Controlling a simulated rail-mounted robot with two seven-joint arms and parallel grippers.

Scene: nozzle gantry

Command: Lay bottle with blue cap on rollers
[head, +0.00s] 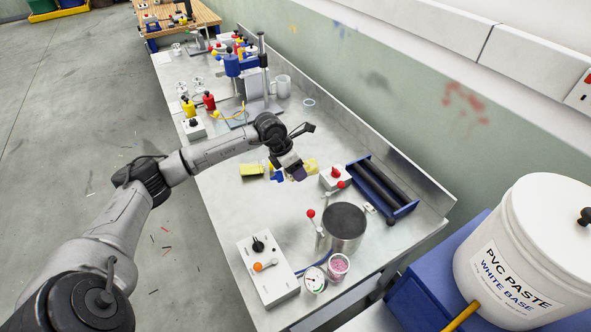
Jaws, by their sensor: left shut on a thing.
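My left gripper (294,172) is over the middle of the steel bench, left of the rollers, and is shut. What it holds is mostly hidden by the gripper; a blue part (277,177) shows on its left and a yellow part (311,165) on its right, which look like the bottle with the blue cap, but I cannot tell its tilt. The rollers (384,186) are dark bars in a blue frame near the bench's right edge, with nothing lying on them. My right gripper is not in view.
A small red-knobbed box (334,178) stands between gripper and rollers. A yellow sponge (252,169) lies left. A blue stand (242,72) and bottles (208,101) are farther back.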

